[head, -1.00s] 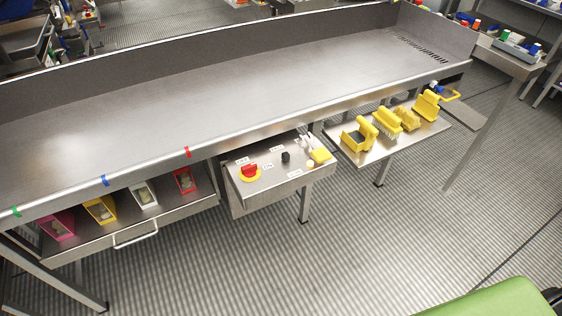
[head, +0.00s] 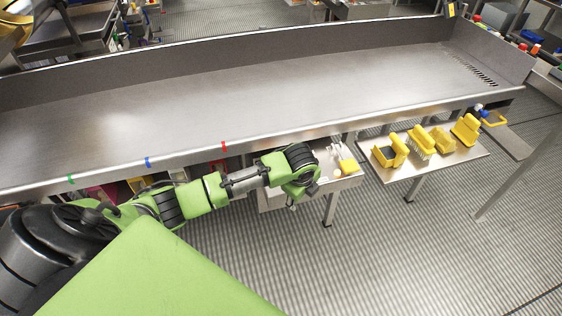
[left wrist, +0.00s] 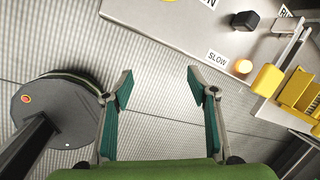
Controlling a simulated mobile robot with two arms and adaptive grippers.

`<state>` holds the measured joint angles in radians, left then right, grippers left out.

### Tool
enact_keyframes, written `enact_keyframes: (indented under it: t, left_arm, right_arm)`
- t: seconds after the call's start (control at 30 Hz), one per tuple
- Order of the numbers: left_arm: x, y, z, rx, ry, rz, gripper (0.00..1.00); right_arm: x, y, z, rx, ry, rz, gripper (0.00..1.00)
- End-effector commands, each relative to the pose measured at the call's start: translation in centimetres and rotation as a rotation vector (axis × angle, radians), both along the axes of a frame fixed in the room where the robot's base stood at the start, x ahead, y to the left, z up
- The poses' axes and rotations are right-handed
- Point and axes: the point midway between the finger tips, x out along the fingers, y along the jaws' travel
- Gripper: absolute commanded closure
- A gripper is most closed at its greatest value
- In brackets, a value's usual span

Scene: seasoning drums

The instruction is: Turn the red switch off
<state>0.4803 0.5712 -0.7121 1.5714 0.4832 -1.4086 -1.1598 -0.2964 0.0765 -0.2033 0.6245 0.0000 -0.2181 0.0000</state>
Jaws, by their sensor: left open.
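The control box (head: 340,186) stands under the bench edge; its grey panel (left wrist: 185,32) fills the top of the left wrist view. The red switch is hidden behind my left arm in the head view. A sliver of yellow (left wrist: 168,1) at the top edge of the left wrist view may be its base; no red shows. My left gripper (left wrist: 160,86) is open and empty, its fingers apart over the floor in front of the panel edge. In the head view, my left gripper (head: 292,205) is at the box's front left, mostly hidden by its wrist. My right gripper is out of view.
On the panel are a black knob (left wrist: 245,20), a SLOW label (left wrist: 217,59), a pale round button (left wrist: 243,66) and a yellow part (left wrist: 292,90). A shelf (head: 408,188) with yellow brushes stands to the right. The bench top (head: 230,100) is clear.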

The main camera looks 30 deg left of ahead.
Motion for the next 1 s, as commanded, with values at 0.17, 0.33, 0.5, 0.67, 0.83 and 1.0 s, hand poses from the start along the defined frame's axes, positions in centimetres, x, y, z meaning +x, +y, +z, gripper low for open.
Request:
enact_keyframes:
  t: [0.17, 0.33, 0.5, 0.67, 0.83, 1.0]
  left_arm:
    - [1.8, 4.1, 8.8, 0.215, 0.064, -0.295, 0.47]
    - [2.1, 6.9, 12.4, 0.316, 0.125, -0.426, 0.47]
    - [2.2, 7.8, 12.7, 0.341, 0.148, -0.462, 0.47]
    - [2.7, 8.5, 10.5, 0.34, 0.151, -0.46, 0.47]
    - [3.6, 9.5, 7.2, 0.339, 0.15, -0.458, 0.47]
    - [4.4, 10.4, 4.3, 0.34, 0.148, -0.458, 0.47]
  right_arm:
    - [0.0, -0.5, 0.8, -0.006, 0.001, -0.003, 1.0]
    - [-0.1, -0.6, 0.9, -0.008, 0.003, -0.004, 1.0]
    - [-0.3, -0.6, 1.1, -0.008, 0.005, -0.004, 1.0]
    - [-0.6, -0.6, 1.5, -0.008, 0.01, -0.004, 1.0]
    - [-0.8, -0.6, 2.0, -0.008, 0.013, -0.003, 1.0]
    - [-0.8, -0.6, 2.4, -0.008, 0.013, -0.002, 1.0]
